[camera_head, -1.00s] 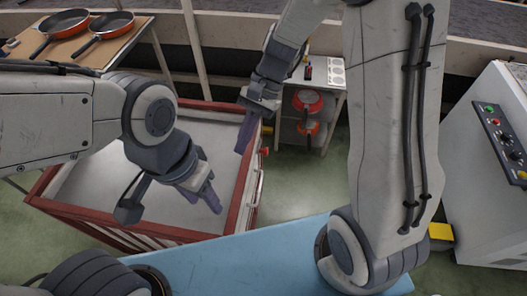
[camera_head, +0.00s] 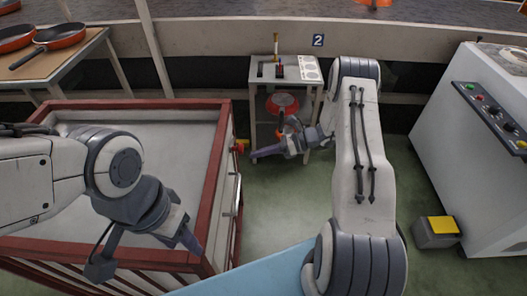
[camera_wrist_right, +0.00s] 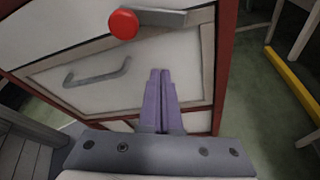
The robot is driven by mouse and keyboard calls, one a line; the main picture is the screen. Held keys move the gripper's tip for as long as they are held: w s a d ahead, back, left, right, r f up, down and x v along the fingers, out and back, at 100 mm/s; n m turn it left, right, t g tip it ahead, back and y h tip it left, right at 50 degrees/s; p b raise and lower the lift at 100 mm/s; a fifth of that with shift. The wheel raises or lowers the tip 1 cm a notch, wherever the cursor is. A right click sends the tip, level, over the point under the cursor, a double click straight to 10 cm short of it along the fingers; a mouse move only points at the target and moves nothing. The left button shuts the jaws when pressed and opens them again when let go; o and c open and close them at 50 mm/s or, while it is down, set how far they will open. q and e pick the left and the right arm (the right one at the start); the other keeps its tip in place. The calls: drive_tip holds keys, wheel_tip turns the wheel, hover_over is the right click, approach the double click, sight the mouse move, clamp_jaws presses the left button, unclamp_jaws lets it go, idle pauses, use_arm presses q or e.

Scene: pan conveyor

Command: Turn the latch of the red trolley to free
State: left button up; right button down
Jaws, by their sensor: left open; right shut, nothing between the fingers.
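The red trolley (camera_head: 215,190) is a white box with a red frame, at the left in the head view. Its latch (camera_head: 238,147) is on the side facing right, near the top. In the right wrist view the latch (camera_wrist_right: 162,17) is a grey bar with a round red knob (camera_wrist_right: 123,24), lying roughly sideways. My right gripper (camera_head: 256,157) is shut and empty, its purple fingers pointing at that side. In the right wrist view its fingertips (camera_wrist_right: 160,72) show below the latch, apparently apart from it. My left gripper (camera_head: 193,245) hangs over the trolley's near part; its fingers overlap in view.
A grey handle (camera_wrist_right: 97,73) is on the same trolley side. A small shelf stand (camera_head: 290,80) with red pans is behind my right arm. A table with pans (camera_head: 65,60) is at the back left. A yellow-topped box (camera_head: 437,232) and a white machine (camera_head: 475,130) stand right.

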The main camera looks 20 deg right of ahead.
sight(241, 148)
use_arm(q)
drive_tip(key=shift+f, duration=0.1)
drive_tip(key=shift+r, duration=0.2)
use_arm(e)
drive_tip(key=w+a, duration=0.1)
drive_tip(key=w+a+r, duration=0.1)
drive_tip(key=a, duration=0.1)
drive_tip(key=a+r, duration=0.1)
drive_tip(key=shift+w+a, duration=0.4)
